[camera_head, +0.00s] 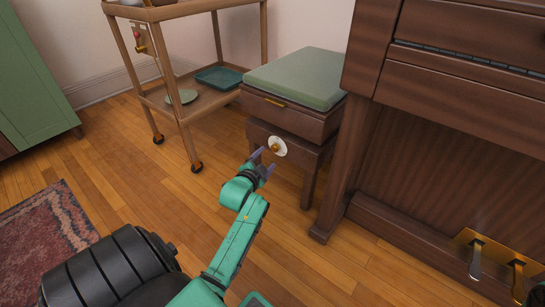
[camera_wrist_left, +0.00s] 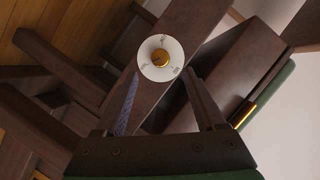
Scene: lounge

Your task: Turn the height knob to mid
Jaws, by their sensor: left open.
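The height knob (camera_head: 274,147) is a brass knob on a round white dial on the side of the wooden piano bench (camera_head: 292,120), below its green cushion. My left gripper (camera_head: 264,164) is open, just in front of and below the dial. In the left wrist view the brass knob (camera_wrist_left: 160,57) sits on the white dial, which carries small dark marks too small to read. There the open fingers (camera_wrist_left: 160,85) point toward the dial, one on each side, with the knob between and beyond their tips. I cannot tell whether they touch.
A wooden piano (camera_head: 440,130) with brass pedals stands right of the bench. A wheeled wooden cart (camera_head: 178,110) with a green tray (camera_head: 219,78) stands to the left. A patterned rug (camera_head: 48,240) lies at the lower left. Open wooden floor surrounds my arm.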

